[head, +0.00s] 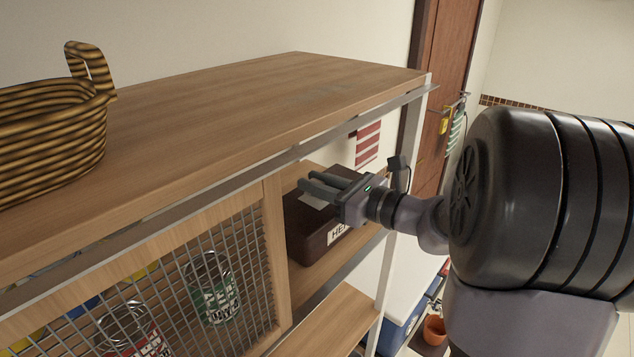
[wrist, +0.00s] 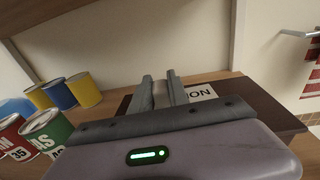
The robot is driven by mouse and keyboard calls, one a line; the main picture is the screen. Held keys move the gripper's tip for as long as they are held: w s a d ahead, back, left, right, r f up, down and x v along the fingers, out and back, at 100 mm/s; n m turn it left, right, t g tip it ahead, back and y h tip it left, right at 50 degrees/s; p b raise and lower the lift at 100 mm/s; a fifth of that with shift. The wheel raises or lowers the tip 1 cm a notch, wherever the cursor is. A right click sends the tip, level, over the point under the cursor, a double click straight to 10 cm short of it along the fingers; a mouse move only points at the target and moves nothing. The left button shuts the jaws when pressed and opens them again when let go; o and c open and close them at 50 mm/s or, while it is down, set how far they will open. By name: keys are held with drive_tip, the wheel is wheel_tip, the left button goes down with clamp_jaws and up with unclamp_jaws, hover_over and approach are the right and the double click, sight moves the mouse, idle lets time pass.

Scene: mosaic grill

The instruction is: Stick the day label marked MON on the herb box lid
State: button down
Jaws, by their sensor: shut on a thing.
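The herb box (head: 305,238) is dark brown and stands on the middle shelf, with a white front tag reading "HE", the rest hidden. Its dark lid also shows in the wrist view (wrist: 250,108). My gripper (head: 318,187) is over the lid, and its fingers (wrist: 163,90) are shut on the white day label (wrist: 201,93). Only "ON" shows on the label; the fingers cover its left part. The label also shows pale under the fingers in the head view (head: 314,200). I cannot tell whether it touches the lid.
The wooden top shelf (head: 230,100) is close above my gripper. A wire mesh door (head: 160,305) with cans behind it is at left. A metal post (head: 408,130) stands at right. A wicker basket (head: 45,140) sits on top. Several cans (wrist: 85,90) stand left of the box.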

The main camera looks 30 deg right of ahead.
drive_tip(key=shift+s+a+f, duration=0.1)
drive_tip(key=shift+a+f, duration=0.05)
drive_tip(key=shift+f, duration=0.45)
drive_tip(key=c, duration=0.6)
unclamp_jaws()
drive_tip(key=r+p, duration=0.2)
drive_tip(key=r, duration=0.1)
drive_tip(key=r+p, duration=0.2)
drive_tip(key=r, duration=0.1)
drive_tip(key=r+p, duration=0.2)
drive_tip(key=shift+w+r, duration=0.25)
drive_tip(key=shift+r, duration=0.15)
drive_tip(key=shift+f, duration=0.1)
